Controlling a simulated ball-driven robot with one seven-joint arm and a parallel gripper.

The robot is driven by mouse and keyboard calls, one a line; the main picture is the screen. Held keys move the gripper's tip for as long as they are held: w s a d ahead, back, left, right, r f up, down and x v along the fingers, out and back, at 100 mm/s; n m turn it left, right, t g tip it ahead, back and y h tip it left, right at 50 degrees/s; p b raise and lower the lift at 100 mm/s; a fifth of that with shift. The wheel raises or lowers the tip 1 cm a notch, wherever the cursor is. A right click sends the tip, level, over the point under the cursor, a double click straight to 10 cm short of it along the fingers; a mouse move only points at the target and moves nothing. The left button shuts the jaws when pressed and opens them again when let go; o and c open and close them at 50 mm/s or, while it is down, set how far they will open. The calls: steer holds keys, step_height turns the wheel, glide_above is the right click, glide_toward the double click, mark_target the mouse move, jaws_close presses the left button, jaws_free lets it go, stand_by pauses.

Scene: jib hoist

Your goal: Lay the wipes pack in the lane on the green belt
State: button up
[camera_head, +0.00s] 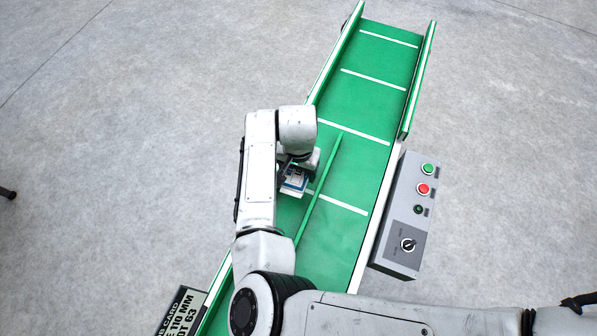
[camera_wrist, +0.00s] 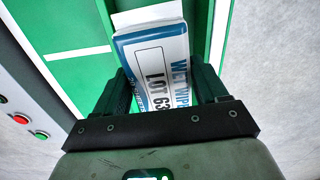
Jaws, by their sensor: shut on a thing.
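The wipes pack (camera_head: 294,181) is a white and blue pack, lettered "WET WIP" and "LOT 63" in the wrist view (camera_wrist: 152,62). My gripper (camera_wrist: 166,88) is shut on it, with a dark finger on each side. In the head view my gripper (camera_head: 297,170) is partly hidden by my arm, over the left part of the green belt (camera_head: 375,60). A green divider (camera_head: 320,190) runs lengthwise on the belt, and the pack is in the strip to its left. I cannot tell whether the pack touches the belt.
A grey control box (camera_head: 405,215) with green and red buttons and a knob stands at the belt's right. Raised side rails (camera_head: 418,80) edge the belt. A printed card (camera_head: 181,312) is at the lower left. The belt's far end is empty.

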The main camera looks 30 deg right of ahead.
mark_target(298, 178)
steer(key=shift+a+f+b, duration=0.1)
steer(key=shift+f+b, duration=2.3)
steer(key=shift+b, duration=0.1)
steer(key=shift+f+b, duration=0.45)
steer(key=shift+f, duration=0.55)
steer(key=shift+f, duration=0.3)
steer(key=o, duration=1.1)
step_height(298, 178, up, 11)
steer(key=shift+f+p, duration=0.1)
steer(key=shift+p, duration=0.9)
